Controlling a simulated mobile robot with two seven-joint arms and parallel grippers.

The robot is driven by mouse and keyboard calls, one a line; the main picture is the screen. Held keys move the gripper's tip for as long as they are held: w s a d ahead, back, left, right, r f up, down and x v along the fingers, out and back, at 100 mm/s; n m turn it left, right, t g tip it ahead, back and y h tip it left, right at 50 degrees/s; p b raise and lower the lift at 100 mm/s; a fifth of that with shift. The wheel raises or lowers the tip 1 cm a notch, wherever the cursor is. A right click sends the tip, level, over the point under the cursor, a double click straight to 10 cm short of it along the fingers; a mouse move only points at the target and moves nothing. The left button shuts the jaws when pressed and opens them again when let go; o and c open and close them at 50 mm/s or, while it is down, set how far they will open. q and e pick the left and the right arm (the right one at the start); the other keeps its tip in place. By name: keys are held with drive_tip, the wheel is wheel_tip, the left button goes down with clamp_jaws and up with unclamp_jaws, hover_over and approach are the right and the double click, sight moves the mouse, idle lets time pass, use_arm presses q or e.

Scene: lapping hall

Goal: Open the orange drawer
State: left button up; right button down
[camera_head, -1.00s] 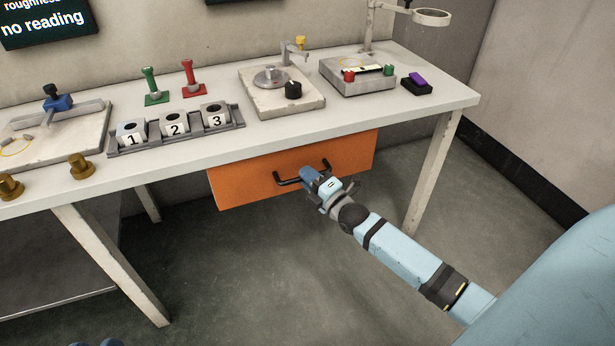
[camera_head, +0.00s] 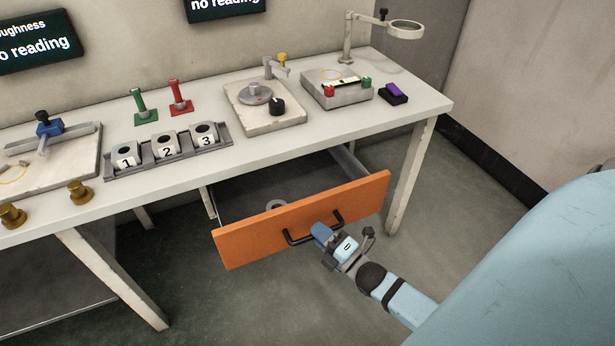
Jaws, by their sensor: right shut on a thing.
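The orange drawer (camera_head: 262,242) under the white table stands pulled well out. Its dark inside shows, with a pale ring-shaped thing (camera_head: 276,204) lying just behind the front panel. A black bar handle (camera_head: 299,240) is on the front panel. My right gripper (camera_head: 324,235) is at the right part of the handle, shut on it; its fingers partly hide the handle there. My left gripper is not in view.
The white table (camera_head: 225,157) carries a rack (camera_head: 188,153) with blocks numbered 1 to 3, green (camera_head: 141,108) and red (camera_head: 179,100) handled tools, and a plate with a disc (camera_head: 265,118). A table leg (camera_head: 409,177) stands right of the drawer. The floor in front is clear.

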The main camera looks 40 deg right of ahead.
use_arm(q)
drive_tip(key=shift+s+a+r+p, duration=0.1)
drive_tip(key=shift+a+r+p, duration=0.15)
drive_tip(key=shift+p, duration=0.8)
use_arm(e)
drive_tip(key=s+a, duration=0.1)
drive_tip(key=s, duration=0.6)
drive_tip(key=shift+s+a, duration=0.2)
drive_tip(key=shift+a, duration=0.15)
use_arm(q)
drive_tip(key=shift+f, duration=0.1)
use_arm(e)
drive_tip(key=c, duration=1.1)
unclamp_jaws()
drive_tip(key=shift+c, duration=0.2)
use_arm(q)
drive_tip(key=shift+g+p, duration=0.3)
use_arm(e)
drive_tip(key=v, duration=1.3)
drive_tip(key=shift+s, duration=0.4)
drive_tip(key=shift+d, duration=0.1)
